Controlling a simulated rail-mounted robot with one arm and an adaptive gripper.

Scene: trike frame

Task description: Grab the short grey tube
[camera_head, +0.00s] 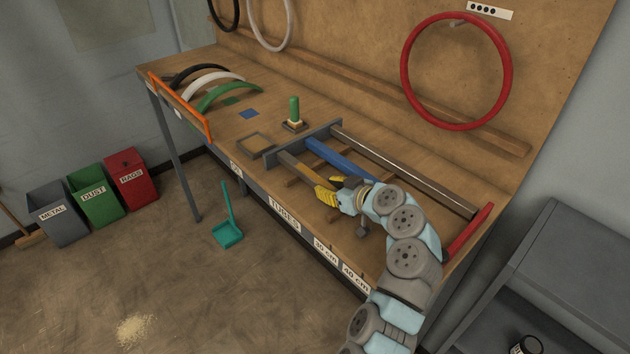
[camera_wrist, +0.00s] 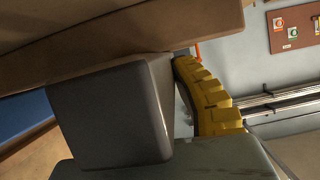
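The short grey tube (camera_head: 298,167) lies in the rack on the workbench, in front of the longer blue tube (camera_head: 340,158). Its near end runs in towards my gripper (camera_head: 336,190), whose yellow fingers lie at either side of it. In the wrist view a grey block with rounded edges (camera_wrist: 108,115), seemingly the tube's end, fills the middle. One yellow ridged finger (camera_wrist: 210,98) stands close to its right side; the other finger does not show. Whether the fingers press on the tube cannot be made out.
A long metal tube (camera_head: 400,172) lies behind the blue one. The rack's grey end plate (camera_head: 308,143) stands to the left. A red bar (camera_head: 470,231) edges the bench's right end, and a grey shelf (camera_head: 570,262) stands beyond.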

